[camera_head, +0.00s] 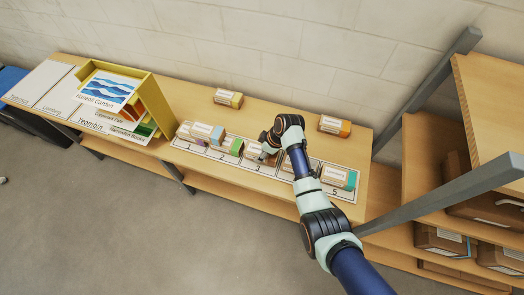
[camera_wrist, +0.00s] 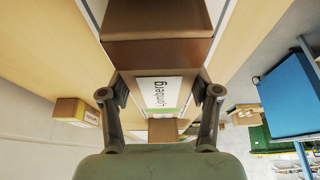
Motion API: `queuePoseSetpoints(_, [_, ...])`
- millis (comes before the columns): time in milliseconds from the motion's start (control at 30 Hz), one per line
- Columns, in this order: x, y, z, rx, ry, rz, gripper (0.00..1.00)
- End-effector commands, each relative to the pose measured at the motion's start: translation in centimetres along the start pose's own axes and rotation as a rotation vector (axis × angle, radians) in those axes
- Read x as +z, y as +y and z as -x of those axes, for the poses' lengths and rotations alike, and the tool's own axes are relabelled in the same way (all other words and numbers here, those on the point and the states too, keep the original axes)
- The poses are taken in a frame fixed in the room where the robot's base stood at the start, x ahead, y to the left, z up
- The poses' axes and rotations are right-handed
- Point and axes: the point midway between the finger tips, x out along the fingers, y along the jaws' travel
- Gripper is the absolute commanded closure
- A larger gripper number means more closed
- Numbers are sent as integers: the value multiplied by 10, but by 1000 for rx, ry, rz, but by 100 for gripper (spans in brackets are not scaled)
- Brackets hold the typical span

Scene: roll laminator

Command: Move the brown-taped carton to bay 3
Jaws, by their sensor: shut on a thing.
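My gripper (camera_head: 266,155) is low over the numbered strip at bay 3 in the camera_head view. In the camera_wrist view its two fingers (camera_wrist: 160,92) are closed on the sides of the brown-taped carton (camera_wrist: 155,52), which has a white label. In the camera_head view the carton (camera_head: 253,152) is partly hidden by my gripper. I cannot tell whether it touches the strip. The bay strip (camera_head: 262,175) carries numbers along its front edge, and the 3 shows just in front of the carton.
Cartons stand in bays 1 and 2 (camera_head: 203,131) on the left, and a teal-ended carton (camera_head: 338,177) stands in bay 5. My arm partly covers bay 4. Two cartons, yellow (camera_head: 228,97) and orange (camera_head: 334,126), lie behind the strip. A yellow rack (camera_head: 157,96) stands left.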

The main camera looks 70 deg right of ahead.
Motion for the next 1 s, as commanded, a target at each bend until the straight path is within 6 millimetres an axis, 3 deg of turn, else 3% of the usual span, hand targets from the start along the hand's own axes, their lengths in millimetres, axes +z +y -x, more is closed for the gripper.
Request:
queuePoseSetpoints(467, [3, 0, -8, 1, 1, 1, 89])
queuePoseSetpoints(500, [3, 0, -8, 1, 1, 1, 35])
queuePoseSetpoints(600, [3, 0, -7, 1, 1, 1, 18])
queuePoseSetpoints(667, [3, 0, -7, 1, 1, 0, 9])
queuePoseSetpoints(1000, [4, 0, -6, 0, 0, 0, 9])
